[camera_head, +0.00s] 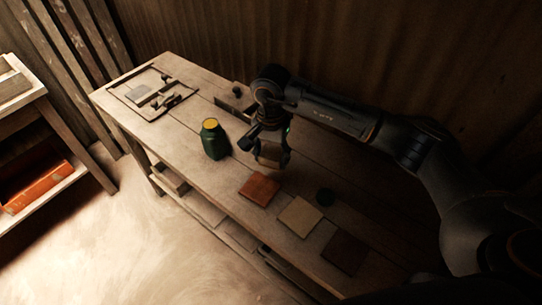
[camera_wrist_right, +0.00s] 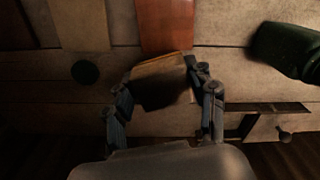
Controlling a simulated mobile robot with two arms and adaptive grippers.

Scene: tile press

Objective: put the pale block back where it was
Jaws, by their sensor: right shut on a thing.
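My right gripper (camera_head: 268,146) is shut on a pale wooden block (camera_head: 270,155), over the bench behind the orange-red tile (camera_head: 260,189). In the right wrist view the block (camera_wrist_right: 160,84) sits between the two fingers, with a lit tan edge and a dark, shaded face. I cannot tell whether its underside touches the bench. My left gripper is not in view.
A pale tile (camera_head: 299,217) and a dark brown tile (camera_head: 345,251) lie in a row with the orange-red one on the bench (camera_head: 190,112). A dark green jar (camera_head: 214,143), a small dark disc (camera_head: 324,196) and a wooden piece with a knob (camera_head: 236,98) stand nearby.

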